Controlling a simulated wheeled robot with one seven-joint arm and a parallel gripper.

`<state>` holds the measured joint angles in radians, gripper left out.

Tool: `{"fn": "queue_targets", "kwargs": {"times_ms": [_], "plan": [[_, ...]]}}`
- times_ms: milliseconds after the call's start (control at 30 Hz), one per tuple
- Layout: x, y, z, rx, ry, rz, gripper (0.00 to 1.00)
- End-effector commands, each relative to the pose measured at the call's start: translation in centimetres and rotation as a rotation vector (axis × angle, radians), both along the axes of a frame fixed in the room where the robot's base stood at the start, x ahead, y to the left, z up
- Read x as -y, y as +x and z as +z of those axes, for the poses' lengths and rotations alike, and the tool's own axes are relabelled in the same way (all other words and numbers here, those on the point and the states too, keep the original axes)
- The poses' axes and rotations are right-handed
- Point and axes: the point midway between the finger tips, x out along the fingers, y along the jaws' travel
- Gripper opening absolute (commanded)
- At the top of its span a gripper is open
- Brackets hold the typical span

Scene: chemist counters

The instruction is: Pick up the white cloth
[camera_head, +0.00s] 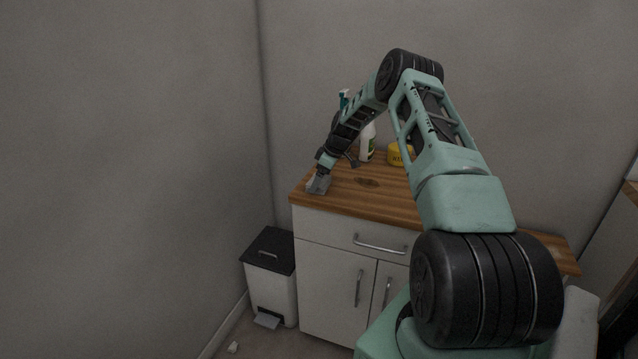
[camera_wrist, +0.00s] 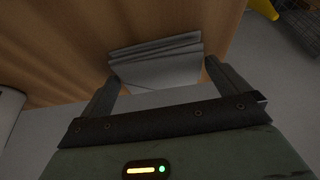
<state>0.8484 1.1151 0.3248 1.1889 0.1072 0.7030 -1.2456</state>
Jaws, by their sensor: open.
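The white cloth (camera_wrist: 155,55) looks light grey and folded in layers in the wrist view. It lies on the wooden countertop (camera_wrist: 60,50) by its edge. My gripper (camera_wrist: 162,76) is open, with one finger on each side of the cloth's near part. The cloth reaches past the fingertips; I cannot tell whether the fingers touch it. In the head view my gripper (camera_head: 318,186) is low over the counter's left front corner. There the cloth is mostly hidden by the gripper.
A white bottle (camera_head: 367,145), a teal-topped spray bottle (camera_head: 344,97) and a yellow tub (camera_head: 400,153) stand at the counter's back. A pedal bin (camera_head: 270,280) stands on the floor to the left of the cabinet (camera_head: 332,270). The walls are close behind and left.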

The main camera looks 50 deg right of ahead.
Motion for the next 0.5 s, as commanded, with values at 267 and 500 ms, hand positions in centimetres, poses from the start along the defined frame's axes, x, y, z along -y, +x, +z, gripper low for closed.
{"fn": "queue_targets", "kwargs": {"times_ms": [267, 500], "plan": [[0.00, -0.01, 0.02, 0.000, 0.000, 0.000, 0.72], [0.04, 0.02, 0.49, 0.002, -0.002, 0.000, 0.72]]}}
